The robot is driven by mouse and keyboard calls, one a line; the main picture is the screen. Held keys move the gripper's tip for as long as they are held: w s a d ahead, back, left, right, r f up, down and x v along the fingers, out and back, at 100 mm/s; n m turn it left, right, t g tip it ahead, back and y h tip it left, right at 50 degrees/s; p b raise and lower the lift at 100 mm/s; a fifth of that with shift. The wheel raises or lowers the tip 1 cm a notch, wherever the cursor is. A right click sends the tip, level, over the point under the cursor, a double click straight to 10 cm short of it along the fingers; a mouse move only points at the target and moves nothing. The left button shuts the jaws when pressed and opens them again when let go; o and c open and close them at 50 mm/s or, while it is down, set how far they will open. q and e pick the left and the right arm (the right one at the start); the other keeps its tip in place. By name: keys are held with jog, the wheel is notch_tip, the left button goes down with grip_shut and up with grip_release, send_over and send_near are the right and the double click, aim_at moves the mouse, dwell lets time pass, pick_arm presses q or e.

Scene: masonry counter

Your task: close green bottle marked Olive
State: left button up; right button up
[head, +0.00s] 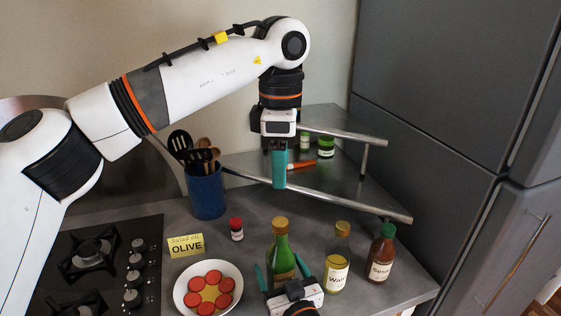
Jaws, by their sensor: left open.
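The green bottle (281,249) stands upright on the counter with a gold cap (280,225) at its top; whether the cap is tight cannot be told. Its lower part is partly hidden by my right gripper (279,263), whose teal fingers are spread on either side of it. A gap seems to show at the left finger; contact at the right cannot be told. My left gripper (279,183) is open, pointing down well above and behind the bottle, with its fingers overlapping in this view. A yellow card reading "Salad oil, OLIVE" (186,246) stands to the left.
A yellowish bottle (338,262) and a brown sauce bottle (382,257) stand close on the right. A red-capped jar (236,230), a bowl of red slices (181,296) and a blue utensil pot (206,192) are left. A railed corner shelf (345,191) stands behind.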

jog(key=shift+s, duration=0.1)
jog(key=shift+s+d+f, duration=0.15)
jog(key=shift+s, duration=0.15)
jog(key=b+v, duration=0.2)
jog(key=v, duration=0.9)
